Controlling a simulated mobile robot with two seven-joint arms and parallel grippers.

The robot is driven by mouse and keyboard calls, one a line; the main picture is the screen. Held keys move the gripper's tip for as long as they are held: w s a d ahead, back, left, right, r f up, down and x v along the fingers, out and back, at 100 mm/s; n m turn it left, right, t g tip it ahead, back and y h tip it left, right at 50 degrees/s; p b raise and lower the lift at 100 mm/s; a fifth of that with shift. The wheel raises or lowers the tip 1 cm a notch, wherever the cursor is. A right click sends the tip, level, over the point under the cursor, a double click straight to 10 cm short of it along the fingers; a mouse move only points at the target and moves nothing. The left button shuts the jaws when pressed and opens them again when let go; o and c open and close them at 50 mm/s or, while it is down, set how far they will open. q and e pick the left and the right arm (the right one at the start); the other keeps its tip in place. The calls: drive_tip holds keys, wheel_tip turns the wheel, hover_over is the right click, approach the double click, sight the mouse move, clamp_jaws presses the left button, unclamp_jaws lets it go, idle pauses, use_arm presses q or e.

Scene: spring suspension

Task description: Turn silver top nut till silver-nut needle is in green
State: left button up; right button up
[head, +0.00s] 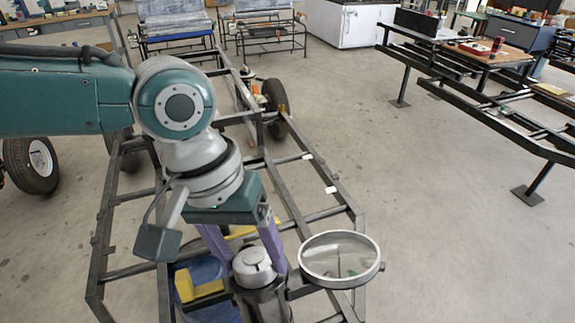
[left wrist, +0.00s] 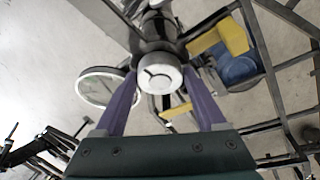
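The silver top nut (head: 254,262) is a round pale cap on a dark upright spring unit at the bottom middle. In the left wrist view the nut (left wrist: 158,74) shows a slot-like mark on its face. My left gripper (head: 258,266) reaches down over it, with one purple finger on each side. The fingers look spread, with a small gap at the nut; contact is not clear. A round, silver-rimmed glass dial (head: 341,235) sits right of the nut. A small green patch shows in it, but the needle reading is too small to tell. My right gripper is not in view.
A dark metal frame (head: 345,212) surrounds the spring unit. A yellow block (head: 207,290) and a blue drum-like object (head: 203,270) lie just left of the nut. Wheels stand farther back. The floor to the right is clear up to another frame (head: 470,95).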

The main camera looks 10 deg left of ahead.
use_arm(q)
drive_tip(key=c, duration=0.9)
drive_tip(key=shift+d+r+n+y+p, duration=0.1)
drive_tip(key=shift+r+n+y+p, duration=0.15)
drive_tip(key=shift+n+p, duration=1.05)
drive_tip(key=shift+f+n+y+p, duration=0.1)
drive_tip(key=shift+n+y+p, duration=0.25)
drive_tip(key=shift+n+p, duration=0.35)
drive_tip(key=shift+d+n+g+y+p, duration=0.1)
drive_tip(key=shift+n+g+y+p, duration=0.25)
drive_tip(key=shift+n, duration=0.35)
drive_tip(key=shift+f+n, duration=0.15)
drive_tip(key=shift+n, duration=0.65)
drive_tip(key=shift+w+n+g+y+b, duration=0.15)
drive_tip(key=shift+n+g+y+b, duration=0.45)
drive_tip(key=shift+n, duration=1)
